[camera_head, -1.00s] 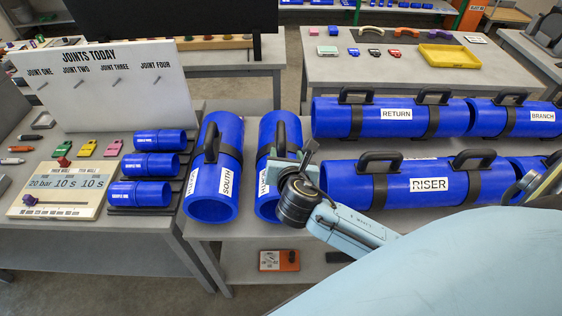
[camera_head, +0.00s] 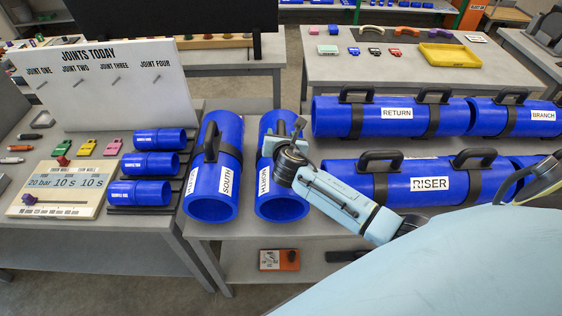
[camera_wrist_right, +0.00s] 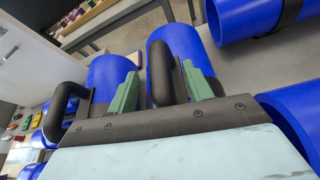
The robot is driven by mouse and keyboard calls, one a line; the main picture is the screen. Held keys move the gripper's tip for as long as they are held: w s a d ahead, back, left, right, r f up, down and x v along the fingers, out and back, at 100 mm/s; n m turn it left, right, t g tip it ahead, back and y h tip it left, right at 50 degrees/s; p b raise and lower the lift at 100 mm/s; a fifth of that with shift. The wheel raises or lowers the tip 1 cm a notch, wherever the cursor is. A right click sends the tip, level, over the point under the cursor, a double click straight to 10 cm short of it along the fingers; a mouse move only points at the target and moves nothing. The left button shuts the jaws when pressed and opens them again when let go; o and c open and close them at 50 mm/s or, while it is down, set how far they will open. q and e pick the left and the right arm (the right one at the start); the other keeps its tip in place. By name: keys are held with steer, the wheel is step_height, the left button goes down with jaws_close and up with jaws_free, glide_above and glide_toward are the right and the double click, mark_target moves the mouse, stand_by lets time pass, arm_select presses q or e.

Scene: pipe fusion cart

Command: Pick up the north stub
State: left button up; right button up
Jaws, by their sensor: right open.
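The north stub (camera_head: 275,203) is a short blue pipe with a black strap and handle. It lies on the grey bench beside the south stub (camera_head: 213,180), its open end toward me. My right gripper (camera_head: 290,135) is over its upper part and covers some of it. In the right wrist view the green fingers (camera_wrist_right: 160,88) are apart, with a black handle (camera_wrist_right: 158,65) between them and the blue north stub (camera_wrist_right: 185,45) beyond. Whether a finger touches the handle, I cannot tell. The south stub's handle (camera_wrist_right: 63,108) is left of the fingers. My left gripper is not visible.
The RISER pipe (camera_head: 400,185) lies close to the right of my gripper, the RETURN pipe (camera_head: 375,118) behind it. Left are small blue sample pipes (camera_head: 140,192) on a black rack and a JOINTS TODAY board (camera_head: 110,85). A narrow gap separates the two stubs.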

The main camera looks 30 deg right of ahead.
steer(key=shift+w+d, duration=0.1)
steer(key=shift+w, duration=0.05)
jaws_close()
steer(key=shift+f, duration=0.1)
stand_by(1.1)
steer(key=shift+r, duration=0.2)
